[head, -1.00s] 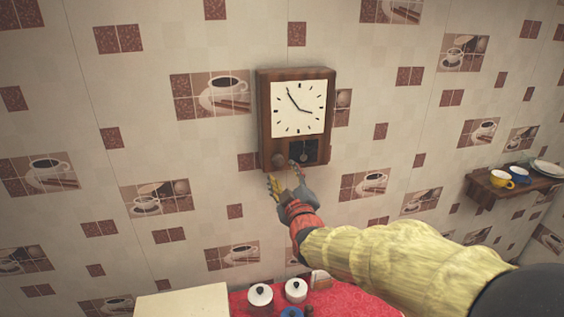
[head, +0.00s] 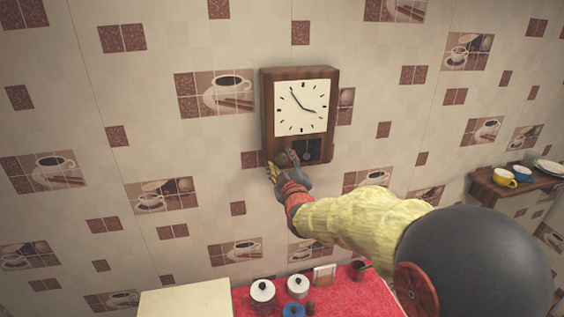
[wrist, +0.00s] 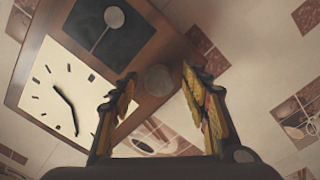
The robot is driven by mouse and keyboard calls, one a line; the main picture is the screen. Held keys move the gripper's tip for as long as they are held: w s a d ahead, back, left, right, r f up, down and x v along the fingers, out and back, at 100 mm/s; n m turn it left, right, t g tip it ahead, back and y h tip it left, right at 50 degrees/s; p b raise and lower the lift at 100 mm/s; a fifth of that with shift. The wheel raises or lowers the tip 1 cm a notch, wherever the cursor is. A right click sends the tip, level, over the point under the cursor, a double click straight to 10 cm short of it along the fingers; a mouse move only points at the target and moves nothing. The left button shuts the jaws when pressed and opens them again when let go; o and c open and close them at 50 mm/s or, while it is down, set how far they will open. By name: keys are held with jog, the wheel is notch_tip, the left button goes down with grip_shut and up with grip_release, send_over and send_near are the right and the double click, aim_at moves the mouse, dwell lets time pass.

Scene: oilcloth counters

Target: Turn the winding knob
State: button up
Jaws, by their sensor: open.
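A wooden wall clock (head: 268,110) with a white dial (head: 301,107) hangs on the tiled wall. It also shows, turned, in the wrist view (wrist: 150,28). The round winding knob (wrist: 158,79) sits on the wooden front beside the dark pendulum window (wrist: 97,27). My gripper (head: 280,165) is at the clock's lower left corner in the head view and largely hides the knob there. In the wrist view my gripper (wrist: 159,76) is open, with the knob lined up between its two yellow-padded fingertips. No finger visibly touches the knob, and the depth between them is hard to tell.
Below is a counter with a red cloth (head: 345,290), holding lidded pots (head: 262,291) and a small dark pot (head: 358,269). A pale box top (head: 186,299) is at its left. A wooden shelf (head: 484,187) with cups is at right.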

jog(key=shift+c, duration=0.8)
jog(key=c, duration=1)
jog(key=shift+f+m+b, duration=0.1)
jog(key=shift+m+b, duration=0.2)
jog(key=shift+b, duration=0.35)
jog(key=m+b, duration=0.1)
jog(key=b, duration=0.1)
jog(key=m+b, duration=0.1)
jog(key=b, duration=0.1)
jog(key=shift+f+m+b, duration=0.2)
jog(key=shift+m+b, duration=0.1)
jog(key=shift+b, duration=0.1)
jog(key=m+b, duration=0.5)
jog(key=b, duration=0.2)
jog(key=shift+b, duration=0.35)
jog(key=m+b, duration=0.2)
jog(key=b, duration=0.1)
jog(key=m+b, duration=0.3)
jog(key=b, duration=0.1)
jog(key=shift+d+m+g+y, duration=0.1)
jog(key=shift+m+g+y, duration=0.2)
jog(key=m+b, duration=0.3)
jog(key=b, duration=0.2)
jog(key=shift+r, duration=0.2)
jog(key=shift+r+m, duration=0.1)
jog(key=shift+m, duration=0.3)
